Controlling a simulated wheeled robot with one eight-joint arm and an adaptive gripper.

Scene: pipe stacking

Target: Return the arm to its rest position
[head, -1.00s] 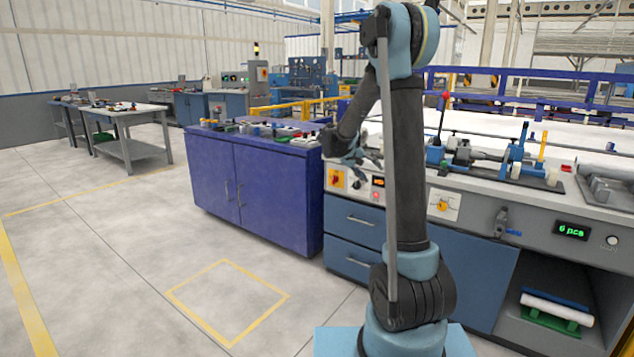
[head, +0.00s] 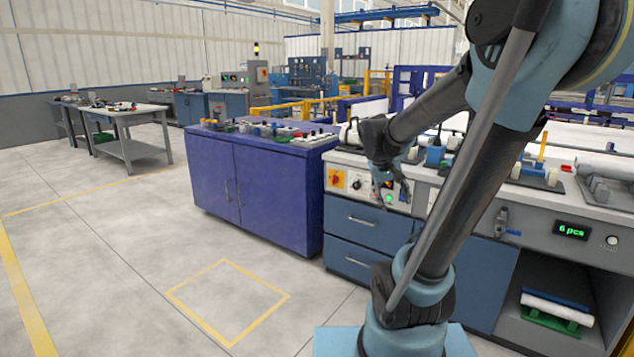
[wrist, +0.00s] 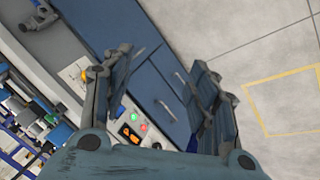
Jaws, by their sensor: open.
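My gripper (head: 392,183) hangs from my arm in front of the workbench's control panel in the head view, with its fingers pointing down. In the wrist view my gripper (wrist: 160,88) has its two fingers spread apart with nothing between them. My arm leans to the right and toward the camera from its base, with the forearm reaching back down to the left. My arm hides part of the bench top and the blue cabinet fronts.
The workbench (head: 480,190) carries a vise-like fixture (head: 450,150) and a grey tray (head: 605,185). A green-and-white pipe stack (head: 555,308) lies on its lower shelf. A purple cabinet (head: 255,185) stands left, with small parts on top. The floor (head: 110,240) at left is clear.

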